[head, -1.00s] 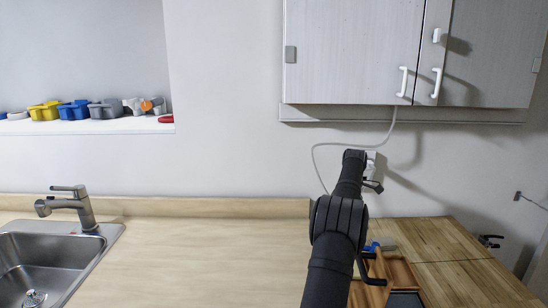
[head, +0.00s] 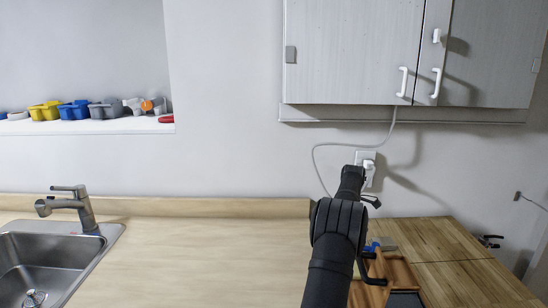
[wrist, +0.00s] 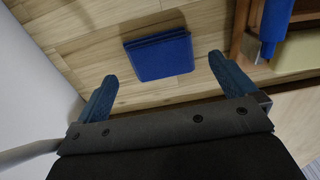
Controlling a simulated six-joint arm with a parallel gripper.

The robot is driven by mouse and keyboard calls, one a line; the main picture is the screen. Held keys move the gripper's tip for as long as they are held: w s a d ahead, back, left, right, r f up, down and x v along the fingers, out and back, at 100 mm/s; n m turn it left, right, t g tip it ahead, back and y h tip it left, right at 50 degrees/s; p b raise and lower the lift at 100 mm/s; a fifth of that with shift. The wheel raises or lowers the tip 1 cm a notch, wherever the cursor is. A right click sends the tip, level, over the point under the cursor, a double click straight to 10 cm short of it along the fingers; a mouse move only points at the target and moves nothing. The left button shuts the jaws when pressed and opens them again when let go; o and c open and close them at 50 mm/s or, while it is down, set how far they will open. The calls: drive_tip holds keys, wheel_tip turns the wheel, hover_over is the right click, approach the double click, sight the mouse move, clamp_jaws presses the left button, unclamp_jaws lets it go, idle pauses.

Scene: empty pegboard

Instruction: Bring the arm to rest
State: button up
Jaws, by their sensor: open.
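My black arm rises from the bottom of the head view, right of centre. In that view my gripper's fingertips are mostly hidden behind my own arm. In the wrist view my gripper (wrist: 160,82) is open, its two blue fingers wide apart with nothing between the tips. A flat blue block (wrist: 158,56) lies on the wooden surface beyond the fingers, apart from both of them.
A wooden tray (head: 402,271) sits beside my arm at the lower right. A wall outlet (head: 365,158) with a plugged cord is behind my arm. The sink (head: 38,262) is at left; the pale counter (head: 200,255) between is clear. Cabinets (head: 350,50) hang above.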

wheel_tip(320, 180, up, 7)
drive_tip(key=s+d+r, duration=0.2)
drive_tip(key=s+d, duration=0.4)
drive_tip(key=s, duration=0.3)
drive_tip(key=s+d+r, duration=0.2)
drive_tip(key=s+d, duration=0.3)
drive_tip(key=s, duration=3)
drive_tip(key=w+a+f, duration=0.2)
drive_tip(key=w+f, duration=0.1)
drive_tip(key=w, duration=0.2)
drive_tip(key=shift+f+m, duration=0.2)
drive_tip(key=shift+m, duration=0.2)
